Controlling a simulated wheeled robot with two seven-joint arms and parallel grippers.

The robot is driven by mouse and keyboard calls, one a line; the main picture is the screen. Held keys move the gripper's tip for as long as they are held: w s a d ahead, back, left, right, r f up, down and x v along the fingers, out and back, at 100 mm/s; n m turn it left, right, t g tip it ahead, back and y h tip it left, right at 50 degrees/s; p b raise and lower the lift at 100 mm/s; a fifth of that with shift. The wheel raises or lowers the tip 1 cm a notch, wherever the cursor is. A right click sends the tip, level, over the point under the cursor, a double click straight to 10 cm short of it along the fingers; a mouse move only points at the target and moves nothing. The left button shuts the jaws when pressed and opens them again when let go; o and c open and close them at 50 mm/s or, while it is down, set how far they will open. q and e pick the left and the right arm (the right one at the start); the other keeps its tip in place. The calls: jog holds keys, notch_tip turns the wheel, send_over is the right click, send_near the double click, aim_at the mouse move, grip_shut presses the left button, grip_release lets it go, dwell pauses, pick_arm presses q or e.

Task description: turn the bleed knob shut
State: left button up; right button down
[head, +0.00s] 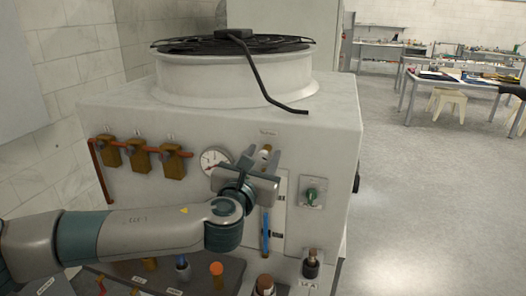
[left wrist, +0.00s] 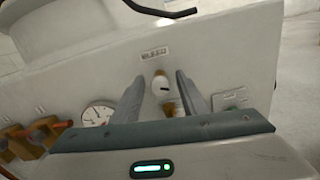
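The bleed knob, a small pale round knob with a dark mark (left wrist: 161,85), sits on the white front panel below a small label in the left wrist view. It also shows in the head view (head: 265,153), partly hidden by my gripper. Brassy fitting shows just under it. My left gripper (head: 260,162) is in front of the panel with its fingers open, one on each side of the knob. In the left wrist view the fingers (left wrist: 160,80) show gaps to the knob on both sides. I cannot tell how deep they reach. My right gripper is not in view.
A round gauge (head: 214,160) and several brass valves on a copper pipe (head: 140,158) are left of the knob. A green switch (head: 312,193) is at right. A black hose (head: 262,75) hangs over the top. A dark shape touches the right edge.

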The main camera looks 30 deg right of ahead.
pick_arm(q)
jog(key=shift+w+d, duration=0.2)
grip_shut()
